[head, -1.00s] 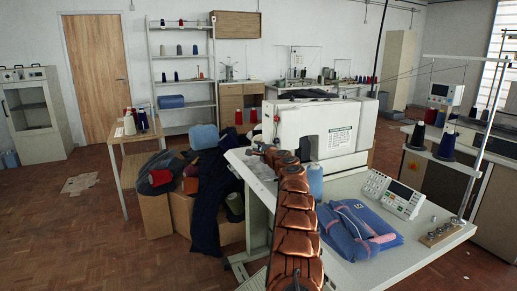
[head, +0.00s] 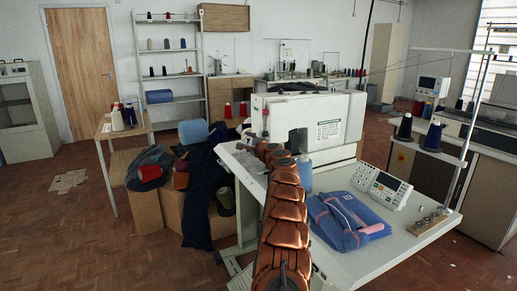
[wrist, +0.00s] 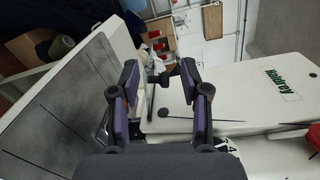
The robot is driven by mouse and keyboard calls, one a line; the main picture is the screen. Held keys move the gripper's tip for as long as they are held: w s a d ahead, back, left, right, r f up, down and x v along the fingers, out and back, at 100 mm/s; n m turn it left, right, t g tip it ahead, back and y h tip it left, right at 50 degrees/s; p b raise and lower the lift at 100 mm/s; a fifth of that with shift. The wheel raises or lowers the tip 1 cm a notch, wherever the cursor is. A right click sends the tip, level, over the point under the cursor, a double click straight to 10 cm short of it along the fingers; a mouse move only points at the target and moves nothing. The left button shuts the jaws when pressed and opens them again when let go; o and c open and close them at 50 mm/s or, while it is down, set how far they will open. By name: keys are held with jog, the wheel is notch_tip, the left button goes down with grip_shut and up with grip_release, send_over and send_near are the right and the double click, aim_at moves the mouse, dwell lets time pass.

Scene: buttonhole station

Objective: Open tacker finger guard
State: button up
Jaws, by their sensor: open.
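On the worktable (head: 375,262) lie folded blue cloth (head: 346,220), a control panel (head: 384,186) and a blue thread cone (head: 304,172). A thread stand rises at the right edge. Boxes with dark cloth (head: 205,200) crowd the left; open floor lies beyond.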

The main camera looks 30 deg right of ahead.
jog(key=shift+s+a+r, duration=0.1)
jog(key=shift+s+r, duration=0.1)
jog(key=shift+s, duration=0.3)
jog(key=s, duration=0.4)
jog(key=shift+s+a+r, duration=0.1)
jog(key=shift+s, duration=0.05)
send_near(249, 140)
jog(key=shift+s+a, duration=0.1)
jog(key=shift+s, duration=0.25)
jog(key=shift+f, duration=0.25)
dwell(0.4)
